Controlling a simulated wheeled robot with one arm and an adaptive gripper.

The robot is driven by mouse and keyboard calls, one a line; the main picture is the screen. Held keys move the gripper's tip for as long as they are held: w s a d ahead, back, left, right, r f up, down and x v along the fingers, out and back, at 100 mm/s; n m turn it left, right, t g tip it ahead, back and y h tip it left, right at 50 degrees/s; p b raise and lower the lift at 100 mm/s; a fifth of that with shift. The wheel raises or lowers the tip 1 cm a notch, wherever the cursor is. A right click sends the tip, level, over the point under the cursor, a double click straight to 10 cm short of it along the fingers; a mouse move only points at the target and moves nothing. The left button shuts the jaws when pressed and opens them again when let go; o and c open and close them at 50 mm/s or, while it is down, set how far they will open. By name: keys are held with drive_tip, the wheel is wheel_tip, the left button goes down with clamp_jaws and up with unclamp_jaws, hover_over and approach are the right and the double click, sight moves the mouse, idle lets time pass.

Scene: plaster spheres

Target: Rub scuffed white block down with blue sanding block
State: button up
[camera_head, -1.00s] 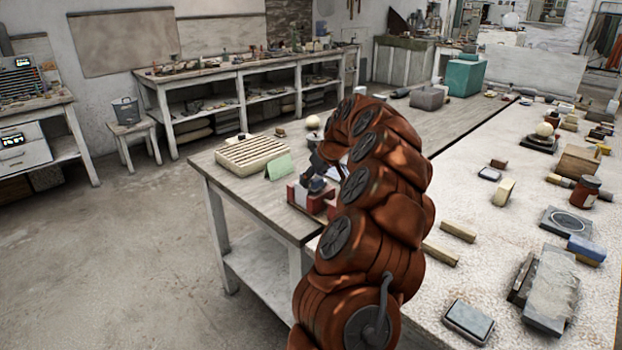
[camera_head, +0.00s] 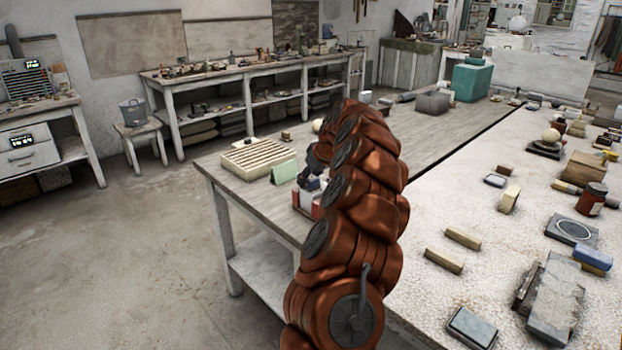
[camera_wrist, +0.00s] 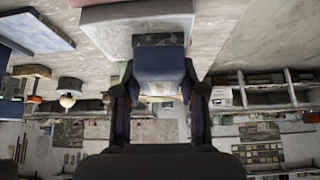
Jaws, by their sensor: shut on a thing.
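My gripper (camera_wrist: 160,95) is shut on the blue sanding block (camera_wrist: 160,67), which has a dark, speckled face. In the wrist view, that dark face overlaps the pale block (camera_wrist: 130,27), likely the scuffed white block, and seems to be against or very close to it; I cannot tell if they touch. In the head view my gripper (camera_head: 311,178) is over a small red-and-white holder (camera_head: 302,203) at the front table edge. My arm hides much of this spot, and the scuffs cannot be made out.
A green card (camera_head: 284,171) and a slatted cream tray (camera_head: 257,155) lie left of my gripper. At right, the pale bench holds yellowish bars (camera_head: 463,238), stone slabs (camera_head: 557,298), a blue-topped block (camera_head: 593,257) and a brown jar (camera_head: 592,199). The floor at left is clear.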

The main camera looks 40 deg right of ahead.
drive_tip(key=shift+s+r, duration=0.1)
drive_tip(key=shift+s, duration=0.05)
drive_tip(key=shift+s+a+r+b, duration=0.15)
drive_tip(key=shift+s+r+b, duration=0.45)
drive_tip(key=shift+s, duration=0.35)
drive_tip(key=shift+r+p, duration=0.4)
drive_tip(key=shift+r, duration=0.9)
drive_tip(key=shift+r+p, duration=0.6)
drive_tip(key=shift+r, duration=1.45)
drive_tip(key=shift+w, duration=0.1)
